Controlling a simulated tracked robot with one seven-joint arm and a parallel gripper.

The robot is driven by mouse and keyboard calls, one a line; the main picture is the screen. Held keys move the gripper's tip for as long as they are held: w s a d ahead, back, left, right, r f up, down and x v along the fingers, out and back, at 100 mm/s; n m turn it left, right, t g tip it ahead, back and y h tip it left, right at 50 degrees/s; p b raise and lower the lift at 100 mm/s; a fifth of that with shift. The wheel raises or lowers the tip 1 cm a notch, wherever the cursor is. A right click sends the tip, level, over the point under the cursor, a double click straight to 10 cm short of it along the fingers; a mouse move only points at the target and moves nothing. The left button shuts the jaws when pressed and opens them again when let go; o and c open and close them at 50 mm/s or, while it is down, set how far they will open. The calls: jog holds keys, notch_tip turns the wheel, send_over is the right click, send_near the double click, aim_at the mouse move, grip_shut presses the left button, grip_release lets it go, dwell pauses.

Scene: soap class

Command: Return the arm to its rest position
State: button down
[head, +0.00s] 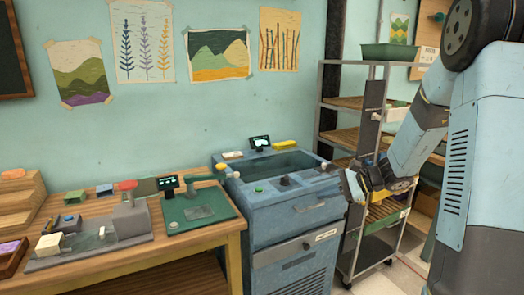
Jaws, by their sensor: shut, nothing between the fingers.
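My arm (415,140) reaches in from the right side of the head view, bent downward. My gripper (353,188) is at its lower end, beside the right side of the blue-grey machine (292,237) and in front of the shelf rack. The gripper is small in this view and looks shut, with nothing seen held in it. Whether the fingertips touch the machine's side I cannot tell.
A wooden table (200,238) on the left holds a grey device with a red knob (127,186) and a green plate device (197,212). A metal shelf rack (322,100) stands close behind my gripper. Pale floor (405,262) shows at the lower right.

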jog(key=s+a+r+n+g+h, duration=0.1)
jog(key=s+r+n+h, duration=0.25)
jog(key=s, duration=0.35)
jog(key=s+a+r+n+g+h, duration=0.1)
jog(key=s+r+n+h, duration=0.25)
jog(key=s, duration=0.45)
jog(key=s+d+r+n+t+h, duration=0.4)
jog(key=s+d+r+n+h, duration=0.1)
jog(key=s, duration=0.8)
jog(key=shift+d+r+n, duration=0.45)
jog(key=shift+r+n, duration=0.15)
jog(key=shift+r, duration=0.7)
